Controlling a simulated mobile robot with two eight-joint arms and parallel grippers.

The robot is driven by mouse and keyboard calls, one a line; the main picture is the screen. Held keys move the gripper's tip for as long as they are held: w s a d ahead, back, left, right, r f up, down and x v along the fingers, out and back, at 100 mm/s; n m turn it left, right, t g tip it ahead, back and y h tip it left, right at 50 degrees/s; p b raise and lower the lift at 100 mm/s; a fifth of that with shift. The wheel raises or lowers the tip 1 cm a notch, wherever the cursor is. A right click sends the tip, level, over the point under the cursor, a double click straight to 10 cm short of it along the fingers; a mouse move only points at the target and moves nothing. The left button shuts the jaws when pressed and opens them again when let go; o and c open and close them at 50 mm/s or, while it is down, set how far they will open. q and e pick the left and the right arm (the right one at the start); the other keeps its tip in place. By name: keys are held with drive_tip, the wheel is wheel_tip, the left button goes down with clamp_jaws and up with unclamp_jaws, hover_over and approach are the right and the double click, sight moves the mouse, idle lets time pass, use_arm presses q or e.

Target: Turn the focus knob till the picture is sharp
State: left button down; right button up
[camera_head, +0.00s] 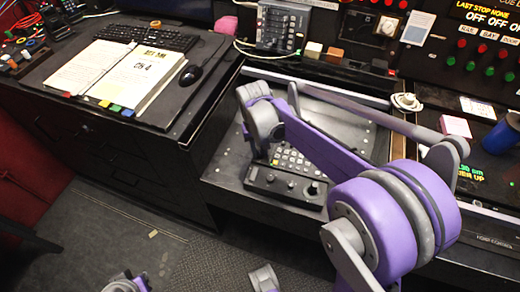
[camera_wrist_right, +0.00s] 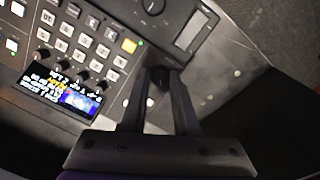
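A dark control panel (camera_head: 290,197) with a row of knobs along its front lies under my right arm. A round knob (camera_head: 313,188) shows at its right end; I cannot read which knob is labelled focus. In the right wrist view a small screen (camera_wrist_right: 72,97) shows yellow and white text and a bluish picture, too small to judge for sharpness. My right gripper (camera_wrist_right: 163,78) is over the panel with its two dark fingers apart. Something dark shows between them; I cannot tell whether they touch it. My left gripper is not clearly in view.
An open binder (camera_head: 130,72), keyboard (camera_head: 148,36) and mouse (camera_head: 190,76) are on the left desk. A blue cup (camera_head: 503,138) stands at the right.

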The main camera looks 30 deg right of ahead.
clamp_jaws()
drive_tip(key=shift+n+p, duration=0.3)
drive_tip(key=shift+n, duration=1.2)
drive_tip(key=o, duration=0.6)
unclamp_jaws()
drive_tip(key=r, duration=0.3)
drive_tip(key=r+p, duration=0.1)
drive_tip(key=r, duration=0.3)
drive_tip(key=a+r, duration=0.1)
drive_tip(key=r, duration=0.2)
drive_tip(key=shift+w+r+p, duration=0.15)
drive_tip(key=shift+r+p, duration=0.2)
